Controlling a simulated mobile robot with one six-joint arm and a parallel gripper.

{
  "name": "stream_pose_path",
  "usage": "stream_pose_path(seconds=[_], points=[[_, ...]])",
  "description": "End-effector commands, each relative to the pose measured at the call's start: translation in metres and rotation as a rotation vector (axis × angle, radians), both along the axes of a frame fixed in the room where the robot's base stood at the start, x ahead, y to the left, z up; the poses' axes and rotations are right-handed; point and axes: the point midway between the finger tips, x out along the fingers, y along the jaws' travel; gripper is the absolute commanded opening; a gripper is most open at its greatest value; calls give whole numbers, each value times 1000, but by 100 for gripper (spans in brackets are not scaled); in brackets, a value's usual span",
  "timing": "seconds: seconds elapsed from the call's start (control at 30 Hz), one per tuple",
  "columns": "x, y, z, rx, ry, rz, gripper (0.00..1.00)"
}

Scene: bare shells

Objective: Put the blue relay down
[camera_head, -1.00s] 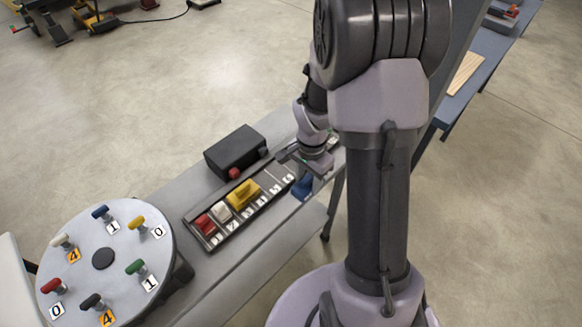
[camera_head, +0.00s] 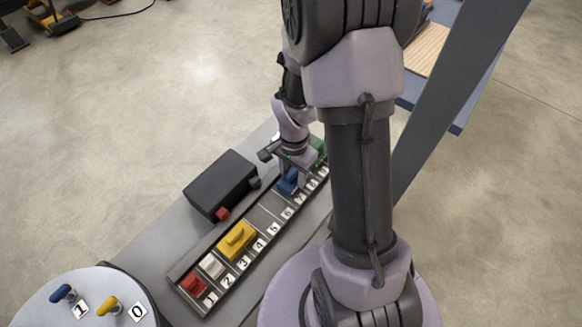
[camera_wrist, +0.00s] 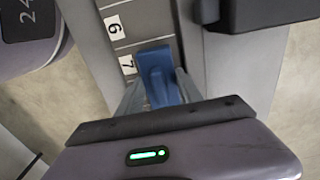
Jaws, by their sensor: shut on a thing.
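The blue relay (camera_head: 288,182) is between the fingers of my gripper (camera_head: 294,172). In the wrist view the blue relay (camera_wrist: 158,72) shows between the two grey fingers of my gripper (camera_wrist: 158,92). It is at the numbered rail (camera_head: 262,220), by the label 7 (camera_wrist: 127,64); I cannot tell whether it touches the rail's floor. On the rail sit a red relay (camera_head: 195,284) by 1, a white relay (camera_head: 212,265) by 2 and a wider yellow relay (camera_head: 238,240) by 3 and 4. A green relay (camera_head: 320,150) is at the far end, partly hidden.
A black box (camera_head: 221,185) with a red knob stands left of the rail on the grey bench (camera_head: 150,245). A round plate (camera_head: 60,305) with coloured knobs is at the lower left. Rail places around 5 and 6 look empty.

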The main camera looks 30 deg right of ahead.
Motion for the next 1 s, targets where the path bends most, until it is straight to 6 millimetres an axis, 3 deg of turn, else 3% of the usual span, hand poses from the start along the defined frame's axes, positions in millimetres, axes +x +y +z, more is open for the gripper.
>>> stream_pose_path(seconds=[0.3, 0.33, 0.4, 0.77, 0.87, 1.0], points=[[1, 0, -2, -1, -1, -1, 0], [1, 0, -1, -1, -1, -1, 49], [1, 0, -1, -1, -1, -1, 63], [1, 0, 6, 0, -1, -1, 65], [2, -1, 28, -1, -5, -1, 65], [1, -1, 71, -1, -5, -1, 65]])
